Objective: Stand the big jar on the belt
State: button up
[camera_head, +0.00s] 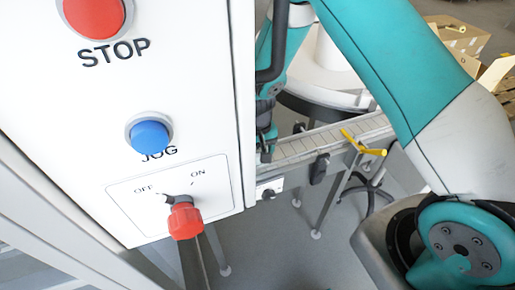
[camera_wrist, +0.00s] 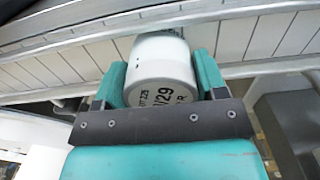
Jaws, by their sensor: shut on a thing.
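In the wrist view my gripper (camera_wrist: 161,82) has its two teal fingers on either side of a white jar (camera_wrist: 160,62) with black print. The jar is between the fingers, and its printed end faces the camera. The belt (camera_wrist: 60,68), made of pale slats, shows behind the jar. I cannot tell whether the jar touches it. In the head view the belt (camera_head: 330,138) runs from the cabinet edge up to the right. My gripper (camera_head: 267,143) is partly hidden there behind the cabinet edge, and the jar cannot be made out.
A white cabinet (camera_head: 120,110) with a red STOP button (camera_head: 95,14), blue JOG button (camera_head: 150,135) and red switch (camera_head: 185,220) fills the left. A yellow lever (camera_head: 362,145) sits at the belt's side. Cardboard boxes (camera_head: 460,38) stand at the far right.

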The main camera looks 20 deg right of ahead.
jog(key=shift+f, duration=0.2)
jog(key=o, duration=1)
jog(key=shift+r, duration=0.1)
notch_tip(320, 180, up, 12)
jog(key=b, duration=0.4)
